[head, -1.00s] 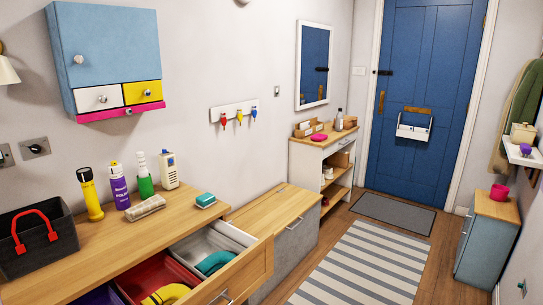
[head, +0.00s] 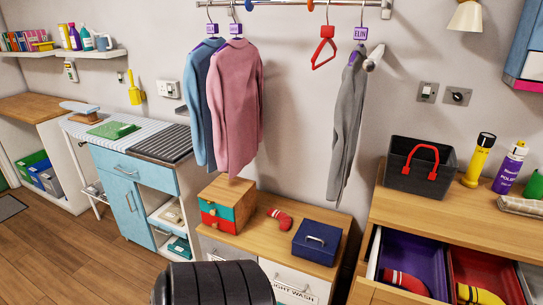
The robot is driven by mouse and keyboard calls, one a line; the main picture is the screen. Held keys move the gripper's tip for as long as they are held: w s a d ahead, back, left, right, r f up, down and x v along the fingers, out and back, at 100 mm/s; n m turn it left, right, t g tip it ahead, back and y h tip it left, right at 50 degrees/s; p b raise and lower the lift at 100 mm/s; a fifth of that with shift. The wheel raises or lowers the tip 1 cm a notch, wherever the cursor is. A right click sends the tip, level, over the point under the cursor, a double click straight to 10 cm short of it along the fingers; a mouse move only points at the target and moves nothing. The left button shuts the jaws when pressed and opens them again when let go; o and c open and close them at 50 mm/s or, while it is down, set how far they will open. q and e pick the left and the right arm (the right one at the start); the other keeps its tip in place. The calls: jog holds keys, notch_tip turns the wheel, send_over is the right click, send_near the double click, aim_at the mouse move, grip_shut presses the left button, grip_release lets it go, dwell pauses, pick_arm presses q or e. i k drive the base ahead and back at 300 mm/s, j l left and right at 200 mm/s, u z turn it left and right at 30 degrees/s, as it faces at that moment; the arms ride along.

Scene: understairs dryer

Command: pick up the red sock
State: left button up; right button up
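A small red sock (head: 280,217) with a pale and dark end lies on the wooden top of a low cabinet (head: 262,243), between a small wooden drawer box and a dark blue box. A second red sock-like item (head: 405,281) with a striped end lies in the purple compartment (head: 428,254) of an open drawer at the lower right. Neither of my grippers is in view. A ribbed black part at the bottom centre appears to be mine and covers part of the low cabinet's front.
The wooden drawer box (head: 226,204) and dark blue box (head: 317,243) flank the first sock. The open drawer juts out beneath the right counter (head: 390,205). A pink sweater (head: 235,105) and grey garment (head: 347,125) hang above.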

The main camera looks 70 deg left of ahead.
aim_at(286, 222)
jog(key=u, duration=2.2)
